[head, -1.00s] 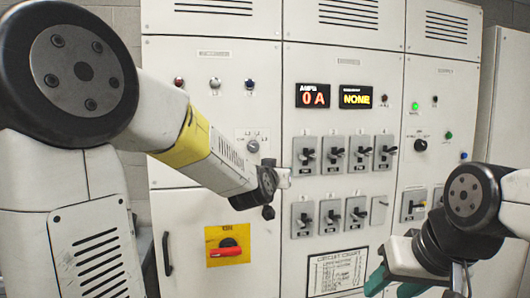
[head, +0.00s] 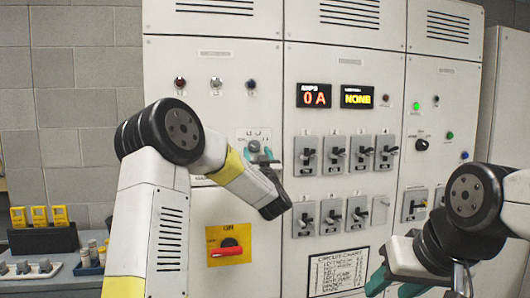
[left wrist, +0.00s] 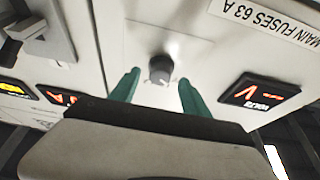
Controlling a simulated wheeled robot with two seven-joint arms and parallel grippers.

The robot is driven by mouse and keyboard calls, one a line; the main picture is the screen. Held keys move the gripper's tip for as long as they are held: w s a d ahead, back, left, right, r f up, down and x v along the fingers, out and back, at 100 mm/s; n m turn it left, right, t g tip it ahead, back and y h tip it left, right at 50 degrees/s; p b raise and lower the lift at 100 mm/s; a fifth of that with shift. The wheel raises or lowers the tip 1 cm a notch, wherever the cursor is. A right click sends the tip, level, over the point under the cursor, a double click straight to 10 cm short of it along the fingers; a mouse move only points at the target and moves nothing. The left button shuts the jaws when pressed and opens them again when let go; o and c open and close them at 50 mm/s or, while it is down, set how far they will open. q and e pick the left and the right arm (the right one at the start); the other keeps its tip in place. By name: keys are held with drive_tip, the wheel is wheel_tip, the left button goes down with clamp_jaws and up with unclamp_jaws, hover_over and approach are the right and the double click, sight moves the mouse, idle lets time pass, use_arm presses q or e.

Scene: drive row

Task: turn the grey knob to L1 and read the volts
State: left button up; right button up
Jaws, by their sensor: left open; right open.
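The grey knob (head: 254,146) is on the left cabinet panel, with small position labels above it. My left gripper (head: 259,155) is open in front of it, its teal fingers on either side. In the left wrist view the knob (left wrist: 160,70) shows between the fingertips of the left gripper (left wrist: 157,88), with gaps on both sides. I cannot tell which label the knob points to. The volts display (left wrist: 260,92) is lit orange, upside down, with a V and dash-like marks; my arm hides it in the head view. My right gripper (head: 391,284) is open and empty, low at right.
The amps display (head: 314,95) reads 0 A and the one beside it (head: 357,97) reads NONE. Several breaker switches (head: 335,154) stand right of the knob. A red handle on a yellow plate (head: 211,254) is below. A bench with trays (head: 50,276) is at lower left.

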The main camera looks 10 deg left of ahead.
use_arm(q)
drive_tip(key=shift+x, duration=0.9)
clamp_jaws()
drive_tip(key=shift+m, duration=0.4)
drive_tip(key=m+h, duration=0.1)
drive_tip(key=m, duration=0.1)
drive_tip(key=m+h, duration=0.2)
drive_tip(key=m, duration=0.1)
drive_tip(key=shift+s+a+t, duration=0.1)
drive_tip(key=shift+t, duration=0.2)
drive_tip(key=shift+a+m+h, duration=0.15)
drive_tip(key=shift+m+h, duration=1.25)
drive_tip(key=shift+m, duration=1.5)
